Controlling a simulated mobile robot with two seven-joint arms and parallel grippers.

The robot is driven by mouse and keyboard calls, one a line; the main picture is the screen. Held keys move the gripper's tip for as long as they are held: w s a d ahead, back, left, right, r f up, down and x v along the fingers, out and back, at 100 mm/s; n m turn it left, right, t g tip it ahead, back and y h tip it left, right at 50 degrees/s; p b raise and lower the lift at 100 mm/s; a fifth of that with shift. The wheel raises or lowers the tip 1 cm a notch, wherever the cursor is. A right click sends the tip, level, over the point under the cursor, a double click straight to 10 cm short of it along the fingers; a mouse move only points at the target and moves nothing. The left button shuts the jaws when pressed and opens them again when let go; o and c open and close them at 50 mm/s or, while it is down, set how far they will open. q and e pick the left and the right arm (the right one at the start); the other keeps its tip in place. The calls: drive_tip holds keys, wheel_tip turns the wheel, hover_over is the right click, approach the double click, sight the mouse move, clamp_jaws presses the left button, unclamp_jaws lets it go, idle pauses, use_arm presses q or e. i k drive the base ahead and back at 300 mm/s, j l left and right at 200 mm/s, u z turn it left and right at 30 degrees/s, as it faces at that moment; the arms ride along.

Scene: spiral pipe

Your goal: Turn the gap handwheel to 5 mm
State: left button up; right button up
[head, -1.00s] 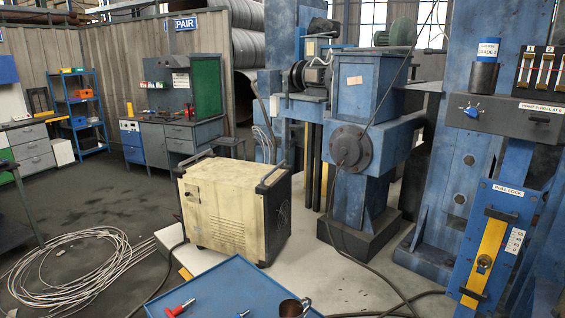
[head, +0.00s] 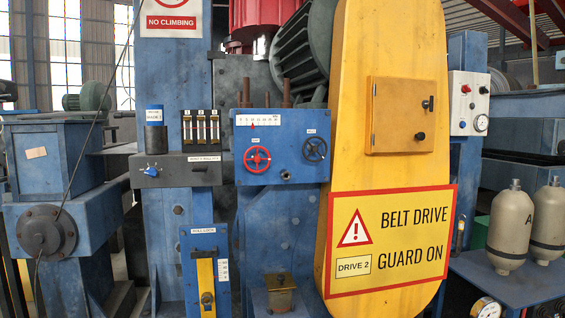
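A blue panel (head: 284,172) in the middle of the head view carries two handwheels. The red handwheel (head: 257,159) is on its left and the black handwheel (head: 315,149) on its right. Each has a small label above it, too small to read surely, so I cannot tell which one is the gap handwheel. A white scale (head: 257,120) with a red pointer (head: 253,126) sits above the red handwheel. The pointer is left of the scale's middle; its numbers are not clearly legible. Neither of my grippers is in view.
A yellow belt drive guard (head: 387,185) stands right of the panel. A dark shelf (head: 178,170) with a blue knob (head: 151,170) is to the left. Below it is the roll lock plate (head: 204,258). Gas cylinders (head: 509,230) stand at far right.

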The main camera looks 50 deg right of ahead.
sight(257, 159)
drive_tip(key=z, duration=1.4)
